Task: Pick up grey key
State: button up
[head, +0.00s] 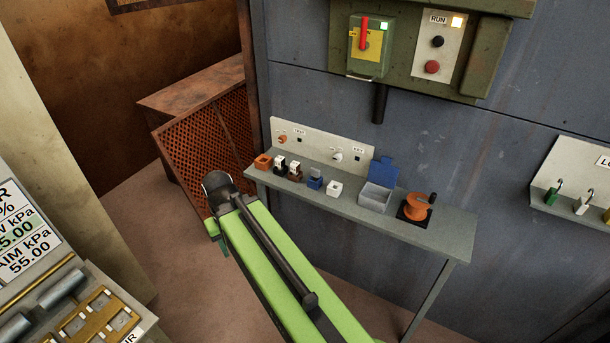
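I cannot make out anything that is clearly a grey key in the head view. Small block-like pieces stand in a row on the grey shelf (405,232): an orange one (263,161), a black and white one (280,164), a brown and white one (295,170), a blue one (315,178) and a white one (335,188). They are too small to tell what each is. My green arm reaches up from the bottom in front of the shelf's left part. My gripper does not show; only arm links are visible.
An open blue-lidded grey box (375,197) and an orange reel (418,207) stand further right on the shelf. A padlock board (575,170) hangs at right. A switch panel (438,42) is above. A rust-coloured mesh panel (205,145) leans left of the shelf. A gauge console (70,300) is lower left.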

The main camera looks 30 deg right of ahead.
aim_at(314, 173)
jog(key=u, duration=0.2)
jog(key=i, duration=1.1)
jog(key=u, duration=0.2)
jog(key=k, duration=0.85)
jog(key=z, duration=0.2)
jog(key=i, duration=0.85)
jog(key=u, duration=0.05)
